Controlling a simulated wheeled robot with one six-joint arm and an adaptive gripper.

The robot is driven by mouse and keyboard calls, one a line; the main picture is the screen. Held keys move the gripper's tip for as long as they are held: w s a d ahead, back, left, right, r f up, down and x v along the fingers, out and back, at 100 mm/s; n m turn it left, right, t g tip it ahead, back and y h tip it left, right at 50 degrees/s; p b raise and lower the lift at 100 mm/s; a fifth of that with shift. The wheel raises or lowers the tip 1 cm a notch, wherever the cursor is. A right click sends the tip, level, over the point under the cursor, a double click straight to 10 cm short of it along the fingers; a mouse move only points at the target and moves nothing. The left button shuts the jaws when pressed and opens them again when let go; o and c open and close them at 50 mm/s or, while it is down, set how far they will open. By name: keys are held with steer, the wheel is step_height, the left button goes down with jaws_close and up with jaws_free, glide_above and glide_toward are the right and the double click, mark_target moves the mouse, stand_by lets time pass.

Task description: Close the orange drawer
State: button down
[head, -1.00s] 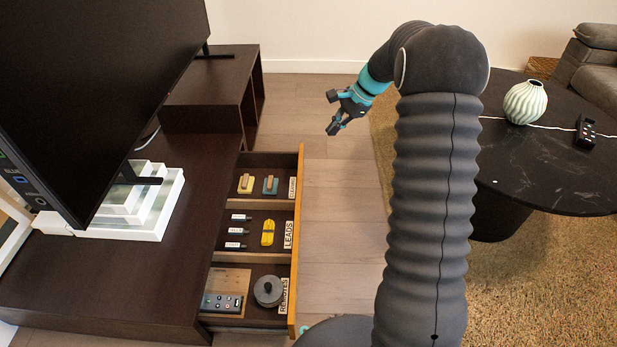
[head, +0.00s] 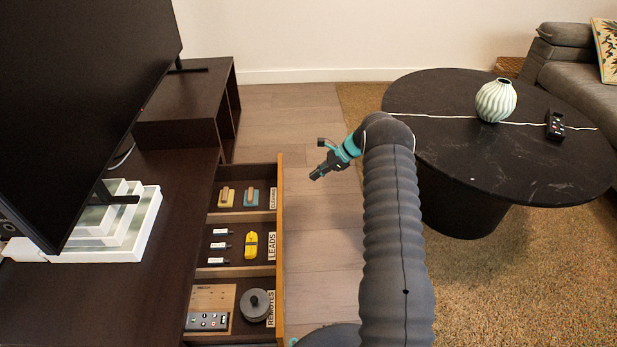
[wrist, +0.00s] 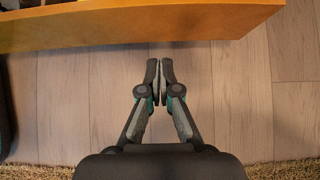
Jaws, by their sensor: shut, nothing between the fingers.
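The orange drawer (head: 280,235) stands pulled out from the dark TV cabinet in the head view. Its orange front faces right, toward my arm. Inside are labelled compartments with remotes, leads and cleaning items. My gripper (head: 318,171) is to the right of the drawer front, near its far end, apart from it. In the wrist view the orange front (wrist: 140,27) crosses the top. My gripper (wrist: 160,68) is shut and empty there, its fingertips just short of the orange front, above the wood floor.
A TV (head: 80,90) stands on the dark cabinet (head: 160,215) at the left. A strip of wood floor (head: 310,225) is clear beside the drawer.

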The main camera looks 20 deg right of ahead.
steer(key=w+a+f, duration=0.1)
steer(key=a+f, duration=0.4)
steer(key=a, duration=0.4)
steer(key=shift+w+a+f, duration=0.35)
steer(key=shift+w+f, duration=0.05)
steer(key=shift+a, duration=0.1)
